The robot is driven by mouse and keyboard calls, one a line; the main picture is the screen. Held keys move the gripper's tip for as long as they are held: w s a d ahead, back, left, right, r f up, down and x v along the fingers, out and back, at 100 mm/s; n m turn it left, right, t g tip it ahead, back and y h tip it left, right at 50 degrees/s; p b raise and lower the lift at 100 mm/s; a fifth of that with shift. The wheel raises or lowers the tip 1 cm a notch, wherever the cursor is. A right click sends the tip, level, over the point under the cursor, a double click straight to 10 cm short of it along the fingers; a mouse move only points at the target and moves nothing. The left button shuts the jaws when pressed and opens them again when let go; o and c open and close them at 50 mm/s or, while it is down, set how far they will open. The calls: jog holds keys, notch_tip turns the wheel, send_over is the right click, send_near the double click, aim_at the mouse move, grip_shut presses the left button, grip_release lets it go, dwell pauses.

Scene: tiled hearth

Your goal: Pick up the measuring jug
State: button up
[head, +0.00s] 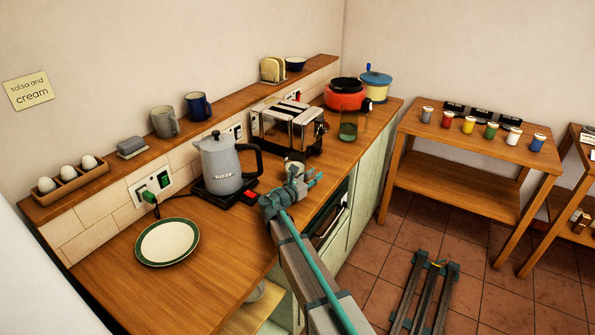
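A green see-through vessel (348,124) stands upright on the counter, right of the toaster and in front of the red pot. It may be the measuring jug, but I see no markings at this size. My gripper (303,172) is at the end of the grey and teal arm, above the counter's front edge. It is between the kettle and the toaster, nearer to me than the green vessel and apart from it. Its fingers are small and seen from behind, so their opening is unclear. I see nothing held in it.
A grey kettle (222,163) on a black base and a chrome toaster (287,124) flank my gripper. A green-rimmed plate (167,242) lies front left. A red pot (345,95) and a yellow-blue pot (376,86) stand behind the green vessel. The wooden counter (215,270) is bare in front.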

aim_at(313, 167)
grip_shut()
jog(key=shift+r, duration=0.1)
dwell(0.5)
jog(key=shift+r+b, duration=0.3)
jog(key=shift+r, duration=0.1)
notch_tip(313, 167, up, 2)
jog(key=shift+r+b, duration=0.1)
jog(key=shift+b, duration=0.4)
jog(key=s+d+r+b, duration=0.1)
jog(key=s+r+b, duration=0.1)
jog(key=s+r, duration=0.8)
jog(key=s, duration=0.4)
jog(key=shift+d, duration=0.4)
